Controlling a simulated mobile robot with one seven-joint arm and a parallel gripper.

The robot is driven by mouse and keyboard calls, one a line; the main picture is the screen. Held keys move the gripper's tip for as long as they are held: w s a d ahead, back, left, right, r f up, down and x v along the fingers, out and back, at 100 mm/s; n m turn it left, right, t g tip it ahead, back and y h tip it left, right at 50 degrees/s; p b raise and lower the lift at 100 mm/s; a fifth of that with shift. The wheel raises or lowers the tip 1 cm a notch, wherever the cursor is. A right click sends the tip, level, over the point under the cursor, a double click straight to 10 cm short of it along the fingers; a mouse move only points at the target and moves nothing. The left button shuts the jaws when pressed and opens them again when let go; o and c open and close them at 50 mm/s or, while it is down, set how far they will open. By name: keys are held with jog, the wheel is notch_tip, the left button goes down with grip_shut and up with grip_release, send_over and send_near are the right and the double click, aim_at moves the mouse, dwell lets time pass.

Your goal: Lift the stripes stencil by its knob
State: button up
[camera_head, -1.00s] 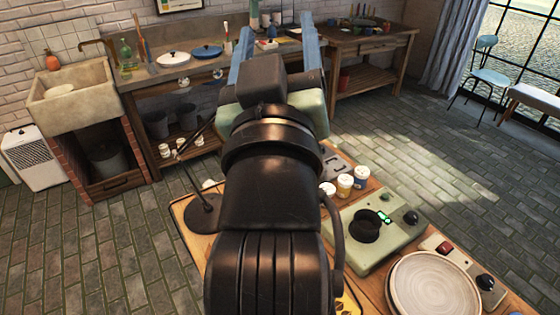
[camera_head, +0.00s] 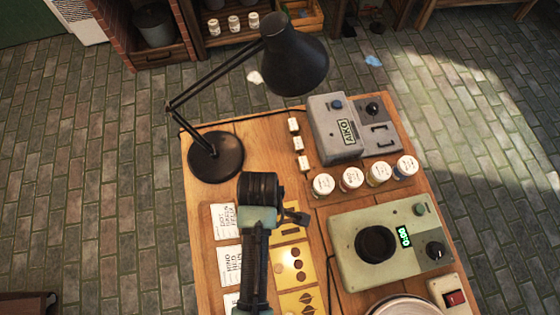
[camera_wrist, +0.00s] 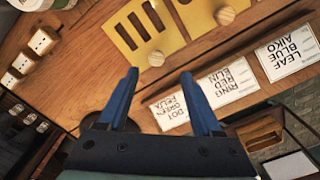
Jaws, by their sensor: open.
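The stripes stencil (camera_wrist: 122,42) is a yellow plate with long parallel slots, lying flat on the wooden table in the wrist view. Its round wooden knob (camera_wrist: 156,58) stands near the plate's edge. In the head view the stencil (camera_head: 290,236) lies just right of my arm and is partly hidden by it. My gripper (camera_wrist: 158,77) is open with blue fingers. The fingers are empty and point toward the knob, which appears just beyond the gap between their tips. The fingertips are not clearly visible in the head view.
A stencil with round holes (camera_head: 290,265) and a leaf-like one (camera_head: 299,302) lie beside it. Order cards (camera_wrist: 227,82) lie near the fingers. A black lamp (camera_head: 217,157) stands at the back left. Paint jars (camera_head: 352,178), a grey device (camera_head: 338,145) and a green turntable unit (camera_head: 347,258) stand right.

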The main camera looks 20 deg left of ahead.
aim_at(283, 221)
jog(key=shift+w+f, duration=0.15)
jog(key=shift+f, duration=0.75)
jog(key=shift+w+d+f, duration=0.1)
jog(key=shift+d+f, duration=0.05)
jog(key=shift+f, duration=1.15)
jog(key=shift+w+d+f, duration=0.1)
jog(key=shift+f, duration=1.2)
jog(key=shift+s, duration=0.1)
grip_shut()
